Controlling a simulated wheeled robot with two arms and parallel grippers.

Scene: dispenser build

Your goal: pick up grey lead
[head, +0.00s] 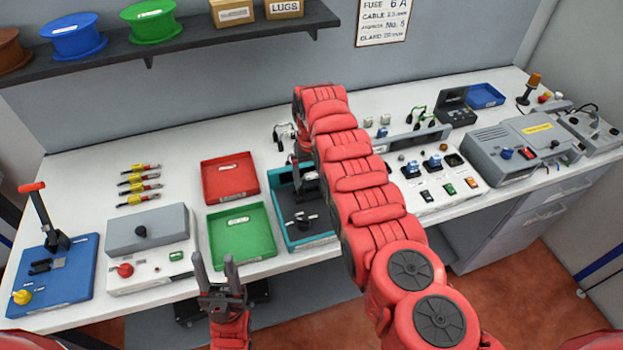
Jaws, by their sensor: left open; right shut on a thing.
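My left gripper (231,262) is open and empty, fingers up, in front of the green tray at the bench's front edge. My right arm reaches across the middle of the bench and bends down at its far end. The dark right gripper (302,178) is over the teal tray (322,238), partly hidden by my own red arm. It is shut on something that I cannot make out. A small dark piece (301,221) shows in the tray below it. Dark and pale looped pieces (284,133) stand behind the tray; I cannot tell whether either is the grey lead.
A red tray (229,178) and green tray (241,232) lie left of the teal one. A grey-lidded box (147,229) and blue lever press (55,270) stand further left. Green-and-black leads (420,116), a switch panel (440,186) and a grey machine (520,143) are right of my arm.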

